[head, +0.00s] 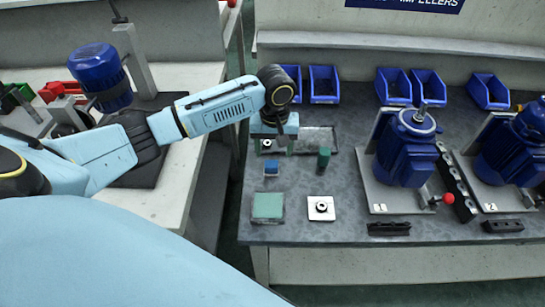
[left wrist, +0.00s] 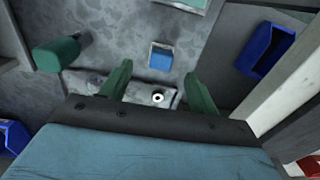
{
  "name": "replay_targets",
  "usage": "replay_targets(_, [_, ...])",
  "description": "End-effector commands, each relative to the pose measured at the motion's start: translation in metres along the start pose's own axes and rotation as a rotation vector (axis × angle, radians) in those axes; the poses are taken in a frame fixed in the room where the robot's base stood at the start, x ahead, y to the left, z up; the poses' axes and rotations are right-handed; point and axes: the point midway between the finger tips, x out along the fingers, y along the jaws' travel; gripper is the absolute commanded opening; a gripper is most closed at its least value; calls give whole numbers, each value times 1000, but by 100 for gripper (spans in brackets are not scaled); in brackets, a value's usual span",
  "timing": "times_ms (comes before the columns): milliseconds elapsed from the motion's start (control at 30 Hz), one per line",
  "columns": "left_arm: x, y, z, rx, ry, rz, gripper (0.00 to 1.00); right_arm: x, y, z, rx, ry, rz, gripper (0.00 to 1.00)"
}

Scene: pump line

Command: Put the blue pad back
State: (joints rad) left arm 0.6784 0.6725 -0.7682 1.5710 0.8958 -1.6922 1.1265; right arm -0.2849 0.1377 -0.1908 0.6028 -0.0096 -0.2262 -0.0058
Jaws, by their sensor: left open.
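The blue pad (head: 271,169) is a small block lying on the dark grey bench, just in front of a shallow tray (head: 318,138). In the left wrist view the blue pad (left wrist: 161,58) shows just beyond my fingertips, with a paler strip along one edge. My left gripper (left wrist: 160,76) is open, its two green fingers apart with nothing held between them. In the head view the gripper (head: 275,138) is over the left end of the tray, its fingertips mostly hidden. A small white ring (left wrist: 157,98) shows in the tray between the fingers. My right gripper is not in view.
A green cylinder (head: 324,158) stands right of the pad. A green square block (head: 268,206) and a white plate with a ring (head: 321,208) lie nearer the front edge. Blue bins (head: 323,85) line the back; blue pumps (head: 405,150) stand at right.

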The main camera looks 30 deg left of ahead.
Motion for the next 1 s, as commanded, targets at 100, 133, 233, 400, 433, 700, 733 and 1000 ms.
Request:
replay_targets(100, [-22,0,0,-1,1,1,61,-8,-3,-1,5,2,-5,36])
replay_targets(133, [-26,0,0,-1,1,0,61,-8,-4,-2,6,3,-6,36])
replay_targets(233, [-34,0,0,-1,1,0,61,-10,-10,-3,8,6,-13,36])
replay_targets(400, [-38,0,0,-1,0,-1,61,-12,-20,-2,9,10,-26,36])
replay_targets(433, [-38,0,0,-1,0,-1,61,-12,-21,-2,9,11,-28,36])
replay_targets(700, [-38,0,0,-1,0,-1,61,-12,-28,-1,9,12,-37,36])
replay_targets(733, [-38,0,0,-1,-1,-1,61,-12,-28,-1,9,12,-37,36])
replay_targets(1000, [-38,0,0,-1,-1,-1,61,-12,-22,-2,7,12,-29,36])
